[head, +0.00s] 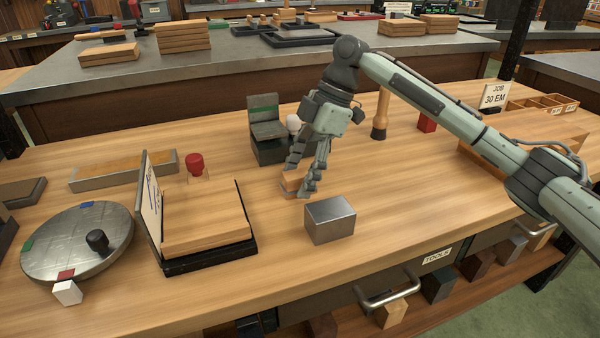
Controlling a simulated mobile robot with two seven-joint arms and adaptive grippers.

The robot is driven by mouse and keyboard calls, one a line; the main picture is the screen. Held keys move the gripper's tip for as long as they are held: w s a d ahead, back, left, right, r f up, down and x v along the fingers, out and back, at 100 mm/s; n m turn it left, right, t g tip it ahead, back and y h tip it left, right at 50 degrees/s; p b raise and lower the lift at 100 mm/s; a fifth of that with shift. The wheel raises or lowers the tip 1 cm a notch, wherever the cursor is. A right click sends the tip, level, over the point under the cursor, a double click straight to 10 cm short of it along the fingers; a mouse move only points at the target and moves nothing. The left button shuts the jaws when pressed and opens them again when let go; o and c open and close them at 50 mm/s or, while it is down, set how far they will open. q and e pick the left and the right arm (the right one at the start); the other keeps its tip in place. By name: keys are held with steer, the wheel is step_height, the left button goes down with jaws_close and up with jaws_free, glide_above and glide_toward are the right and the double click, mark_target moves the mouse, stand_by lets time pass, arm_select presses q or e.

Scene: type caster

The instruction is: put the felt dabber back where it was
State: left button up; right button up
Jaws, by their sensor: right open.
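My right gripper (304,179) points down just above the bench, its fingers apart. A small wooden block with a greyish lower layer (289,185) stands at its fingertips, partly hidden by them. I cannot tell whether the fingers touch it. This block may be the felt dabber. A tall wooden handle with a dark round foot (380,115) stands upright behind the gripper to the right and could also be a dabber. My left gripper is not in view.
A metal block (329,219) stands just in front of the right gripper. A dark box with a raised back (268,142) and a white knob (293,123) are close behind. A black-edged tray (210,258), a red-knobbed stamp (195,164) and a round plate (60,258) lie left. Bench right of the metal block is clear.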

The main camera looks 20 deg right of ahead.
mark_target(300, 172)
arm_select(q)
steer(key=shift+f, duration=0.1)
arm_select(e)
steer(key=shift+r, duration=0.1)
steer(key=v, duration=0.4)
steer(key=shift+r, duration=0.25)
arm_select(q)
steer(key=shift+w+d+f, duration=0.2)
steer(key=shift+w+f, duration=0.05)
arm_select(e)
steer(key=v, duration=0.7)
steer(key=shift+d+r, duration=0.15)
steer(key=shift+r, duration=0.15)
